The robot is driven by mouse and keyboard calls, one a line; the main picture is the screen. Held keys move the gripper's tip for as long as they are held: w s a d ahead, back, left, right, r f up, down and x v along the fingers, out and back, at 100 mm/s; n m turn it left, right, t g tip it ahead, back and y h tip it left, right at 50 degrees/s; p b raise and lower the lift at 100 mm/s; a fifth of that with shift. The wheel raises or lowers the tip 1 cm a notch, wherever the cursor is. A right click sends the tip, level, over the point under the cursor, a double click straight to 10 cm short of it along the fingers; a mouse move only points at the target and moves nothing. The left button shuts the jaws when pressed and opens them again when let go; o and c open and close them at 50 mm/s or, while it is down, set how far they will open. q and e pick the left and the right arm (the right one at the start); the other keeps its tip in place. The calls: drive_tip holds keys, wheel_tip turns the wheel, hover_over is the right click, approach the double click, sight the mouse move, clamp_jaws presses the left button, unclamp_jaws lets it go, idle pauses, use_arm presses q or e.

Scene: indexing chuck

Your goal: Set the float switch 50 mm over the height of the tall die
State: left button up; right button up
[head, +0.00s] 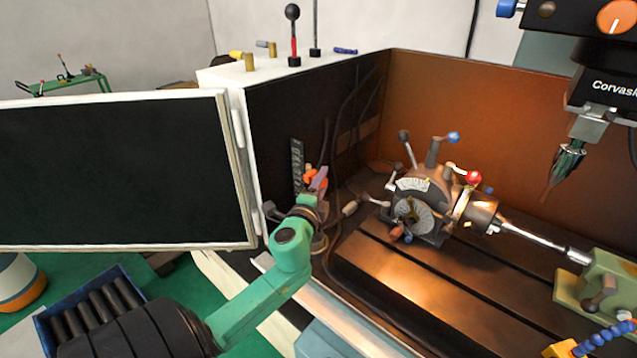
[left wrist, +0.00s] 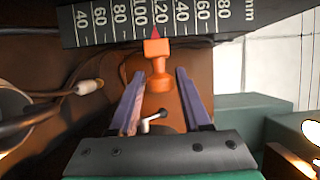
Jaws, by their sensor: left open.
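The float switch is an orange knob (left wrist: 160,78) with a red pointer on a dark millimetre scale (left wrist: 100,22). The pointer stands between 100 and 120, nearer 120. In the head view, the scale (head: 297,163) is upright on the dark enclosure wall, with a small orange part (head: 308,170) beside it. My left gripper (head: 317,182) is at this orange part. In the left wrist view, its two purple fingers (left wrist: 160,88) are open, one on each side of the knob, with gaps showing. I cannot make out a tall die. My right gripper is not in view.
A chuck (head: 412,212) with several levers stands on the slotted machine table (head: 400,285), right of my left arm. A drill head (head: 605,88) hangs at upper right. A black panel (head: 115,170) stands at left. A blue crate (head: 60,310) holds dark bars.

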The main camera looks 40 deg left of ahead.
use_arm(q)
drive_tip(key=b+v, duration=0.3)
drive_tip(key=v, duration=1.1)
drive_tip(key=shift+s, duration=0.25)
